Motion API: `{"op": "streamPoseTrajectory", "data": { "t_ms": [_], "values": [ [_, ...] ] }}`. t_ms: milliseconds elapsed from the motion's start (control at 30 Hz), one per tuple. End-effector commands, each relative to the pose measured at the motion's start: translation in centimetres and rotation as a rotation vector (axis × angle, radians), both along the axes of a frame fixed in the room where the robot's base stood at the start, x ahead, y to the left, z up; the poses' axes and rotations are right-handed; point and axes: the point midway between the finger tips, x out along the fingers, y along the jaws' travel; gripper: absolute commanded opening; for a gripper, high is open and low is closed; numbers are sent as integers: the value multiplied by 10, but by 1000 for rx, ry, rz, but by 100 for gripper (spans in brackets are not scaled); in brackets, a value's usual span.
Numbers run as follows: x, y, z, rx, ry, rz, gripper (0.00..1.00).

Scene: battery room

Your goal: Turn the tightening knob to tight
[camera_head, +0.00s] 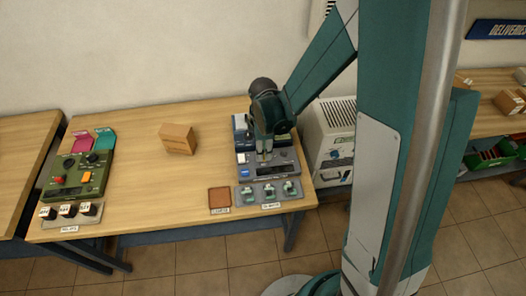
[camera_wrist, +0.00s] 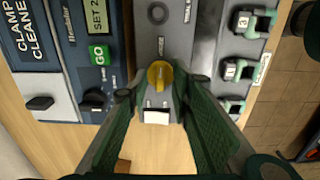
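A yellow knob (camera_wrist: 160,74) sits on the grey panel of a device, in the middle of the wrist view. I take it for the tightening knob, but I cannot read a label naming it. In the head view my gripper (camera_head: 264,156) points down over the grey device (camera_head: 284,168) on the wooden table, and the knob is not distinguishable there.
Beside the knob are a screen reading "SET 2" (camera_wrist: 96,17), a green GO button (camera_wrist: 98,54) and a black knob (camera_wrist: 99,94). Numbered green clamps (camera_wrist: 250,22) line the other side. A brown box (camera_head: 177,138), a brown tray (camera_head: 219,197) and a green device (camera_head: 76,177) stand leftward.

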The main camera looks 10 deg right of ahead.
Motion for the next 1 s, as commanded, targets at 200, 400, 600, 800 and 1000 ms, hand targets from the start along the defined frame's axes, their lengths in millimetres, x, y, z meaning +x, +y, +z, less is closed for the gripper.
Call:
{"op": "streamPoseTrajectory", "data": {
  "t_ms": [200,400,600,800,1000],
  "values": [
    [0,0,-3,0,0,0,23],
    [0,0,-3,0,0,0,20],
    [0,0,-2,0,0,0,0],
    [0,0,-3,0,0,-3,0],
    [0,0,-3,0,0,-37,0]
  ]
}}
